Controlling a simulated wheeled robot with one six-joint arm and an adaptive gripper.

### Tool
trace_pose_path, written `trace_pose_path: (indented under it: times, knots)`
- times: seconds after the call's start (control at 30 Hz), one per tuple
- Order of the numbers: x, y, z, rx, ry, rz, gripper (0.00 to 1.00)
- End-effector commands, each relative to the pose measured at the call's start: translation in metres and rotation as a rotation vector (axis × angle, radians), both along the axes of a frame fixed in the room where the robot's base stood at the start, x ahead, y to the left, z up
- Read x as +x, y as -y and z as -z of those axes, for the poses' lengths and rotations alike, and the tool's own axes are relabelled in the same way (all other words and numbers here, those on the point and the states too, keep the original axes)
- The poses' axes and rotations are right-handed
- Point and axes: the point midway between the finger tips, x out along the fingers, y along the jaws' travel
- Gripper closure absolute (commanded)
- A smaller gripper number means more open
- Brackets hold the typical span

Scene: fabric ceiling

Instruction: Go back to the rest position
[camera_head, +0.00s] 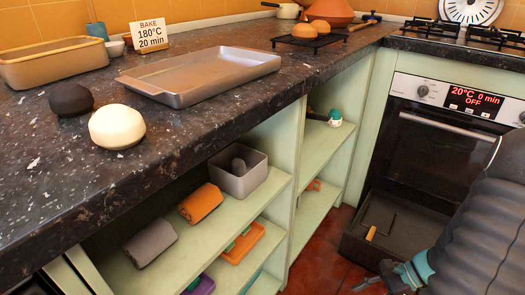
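My arm reaches in from the right edge as a dark, ribbed shape. My gripper (388,278) shows only in part at the lower right, below a teal ring, in front of the open drawer (362,246) under the oven. Its fingertips are small and partly cut off by the bottom edge, so I cannot tell whether it is open or shut, or holds anything. The oven (440,140) has its door shut, and its display reads 20°C, 0 min, OFF.
The dark speckled counter holds a metal baking tray (205,75), a tan loaf pan (55,65), a black dough ball (71,99), a white dough ball (117,127) and a rack with buns (305,41). Green shelves (235,215) below hold rolled cloths and a grey bin (238,175).

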Motion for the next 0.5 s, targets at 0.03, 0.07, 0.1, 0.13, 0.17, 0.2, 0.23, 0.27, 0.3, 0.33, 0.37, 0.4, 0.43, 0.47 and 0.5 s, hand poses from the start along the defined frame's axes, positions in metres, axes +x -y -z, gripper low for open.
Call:
trace_pose_path:
  times: [0.03, 0.07, 0.1, 0.13, 0.17, 0.2, 0.23, 0.27, 0.3, 0.33, 0.37, 0.4, 0.43, 0.47, 0.5]
  knots:
    - [-0.002, -0.002, -0.012, -0.048, 0.037, -0.074, 0.63]
    - [-0.004, -0.003, -0.018, -0.074, 0.057, -0.118, 0.63]
    - [-0.006, -0.004, -0.026, -0.109, 0.084, -0.179, 0.63]
    - [-0.007, -0.004, -0.032, -0.136, 0.103, -0.221, 0.63]
    - [-0.009, -0.005, -0.038, -0.163, 0.123, -0.265, 0.63]
    - [-0.011, -0.006, -0.045, -0.196, 0.147, -0.32, 0.63]
    - [-0.012, -0.007, -0.051, -0.221, 0.166, -0.362, 0.63]
    - [-0.013, -0.007, -0.057, -0.248, 0.185, -0.403, 0.63]
    - [-0.014, -0.008, -0.065, -0.282, 0.21, -0.456, 0.63]
    - [-0.016, -0.008, -0.071, -0.307, 0.228, -0.495, 0.63]
    - [-0.017, -0.009, -0.077, -0.332, 0.246, -0.534, 0.63]
    - [-0.018, -0.01, -0.085, -0.366, 0.27, -0.585, 0.63]
    - [-0.018, -0.011, -0.091, -0.391, 0.288, -0.62, 0.63]
    - [-0.019, -0.011, -0.097, -0.416, 0.305, -0.656, 0.63]
    - [-0.02, -0.012, -0.105, -0.449, 0.329, -0.703, 0.63]
